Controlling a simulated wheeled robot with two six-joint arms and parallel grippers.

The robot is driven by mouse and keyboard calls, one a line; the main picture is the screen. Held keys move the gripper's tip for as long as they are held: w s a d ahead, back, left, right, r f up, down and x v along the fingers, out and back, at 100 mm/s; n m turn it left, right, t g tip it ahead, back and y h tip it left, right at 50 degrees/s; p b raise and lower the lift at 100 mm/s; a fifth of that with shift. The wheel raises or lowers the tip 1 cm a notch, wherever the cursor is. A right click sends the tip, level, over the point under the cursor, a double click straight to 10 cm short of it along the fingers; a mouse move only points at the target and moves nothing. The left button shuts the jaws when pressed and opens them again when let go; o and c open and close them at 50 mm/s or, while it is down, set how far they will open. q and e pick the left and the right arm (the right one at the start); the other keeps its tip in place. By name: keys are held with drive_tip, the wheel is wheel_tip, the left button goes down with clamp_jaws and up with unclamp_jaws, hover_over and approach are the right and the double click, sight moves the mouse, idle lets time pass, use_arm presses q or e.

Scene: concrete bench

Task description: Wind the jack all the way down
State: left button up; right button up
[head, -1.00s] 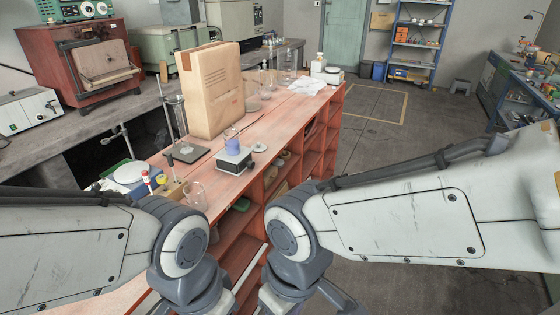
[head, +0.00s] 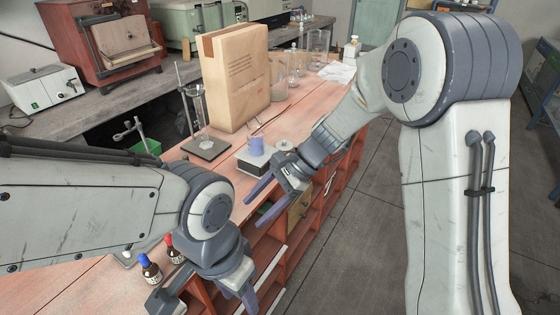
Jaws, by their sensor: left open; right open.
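The jack (head: 246,163) is a small pale and dark block on the red bench top, and it looks low. A beaker with blue liquid (head: 256,145) stands on it. My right gripper (head: 246,184) is open and empty, its two purple fingers pointing left at the near side of the jack. I cannot tell whether a finger touches it. The jack's knob cannot be made out; the gripper covers part of that side. My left gripper (head: 206,302) is open and empty at the bottom, well short of the jack.
A large cardboard box (head: 236,80) stands behind the jack. Two small bottles (head: 150,269) stand near my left gripper. Glassware lines the far bench.

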drive_tip(key=w+d+f+m+t+y+p, duration=0.1)
drive_tip(key=w+d+f+m+t+y, duration=0.2)
drive_tip(key=w+d+m, duration=0.6)
drive_tip(key=w+d+f+m+t+y, duration=0.1)
drive_tip(key=w+d+f+m+t, duration=0.45)
drive_tip(key=w, duration=0.65)
drive_tip(key=shift+m, duration=0.55)
drive_tip(key=x, duration=0.3)
drive_tip(key=p+x, duration=0.1)
drive_tip(key=x, duration=0.2)
drive_tip(key=r+p+x, duration=0.1)
drive_tip(key=x, duration=0.2)
drive_tip(key=shift+a, duration=0.15)
clamp_jaws()
